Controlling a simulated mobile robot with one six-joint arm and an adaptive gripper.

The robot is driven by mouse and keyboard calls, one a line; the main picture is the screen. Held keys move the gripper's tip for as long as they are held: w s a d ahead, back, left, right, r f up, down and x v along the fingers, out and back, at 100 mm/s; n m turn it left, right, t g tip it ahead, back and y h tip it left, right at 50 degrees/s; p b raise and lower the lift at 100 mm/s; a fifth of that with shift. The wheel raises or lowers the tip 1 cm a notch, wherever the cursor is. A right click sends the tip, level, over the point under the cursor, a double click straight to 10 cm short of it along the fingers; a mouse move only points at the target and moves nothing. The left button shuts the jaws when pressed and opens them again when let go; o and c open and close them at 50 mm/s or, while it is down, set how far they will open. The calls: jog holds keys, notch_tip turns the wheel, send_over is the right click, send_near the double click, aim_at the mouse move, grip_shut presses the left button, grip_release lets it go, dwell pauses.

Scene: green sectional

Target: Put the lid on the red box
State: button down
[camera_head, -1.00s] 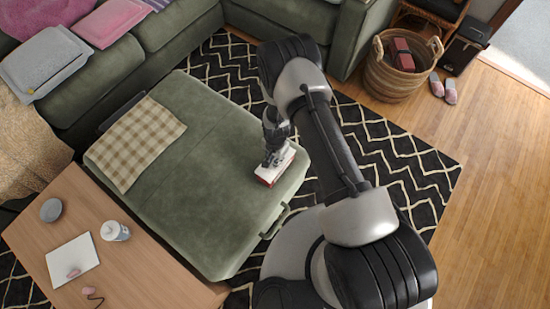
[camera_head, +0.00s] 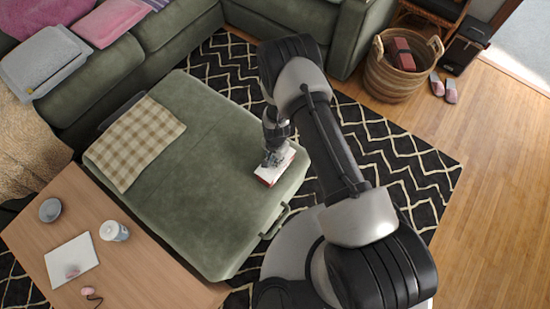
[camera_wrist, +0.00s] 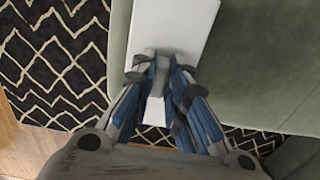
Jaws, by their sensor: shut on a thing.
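The red box (camera_head: 264,181) sits on the green ottoman (camera_head: 215,190) near its right end. Only a thin red side shows below the white lid (camera_head: 284,167), which covers its top. My gripper (camera_head: 273,159) is above the lid, pointing down. In the wrist view, the gripper (camera_wrist: 160,76) is shut on the lid's grey handle, and the white lid (camera_wrist: 185,22) extends beyond the fingers. The red box is hidden there. Whether the lid rests fully on the box or sits slightly above it, I cannot tell.
A checked cloth (camera_head: 135,140) lies on the ottoman's left part. A wooden table (camera_head: 150,265) with a cup (camera_head: 114,231), a bowl (camera_head: 50,210) and a white sheet (camera_head: 72,260) stands at lower left. A wicker basket (camera_head: 393,80) stands at upper right.

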jog(key=c, duration=1.5)
grip_release()
jog(key=shift+o, duration=0.5)
jog(key=o, duration=0.4)
jog(key=shift+r+p, duration=2.3)
jog(key=shift+r, duration=1.2)
jog(key=shift+c, duration=0.3)
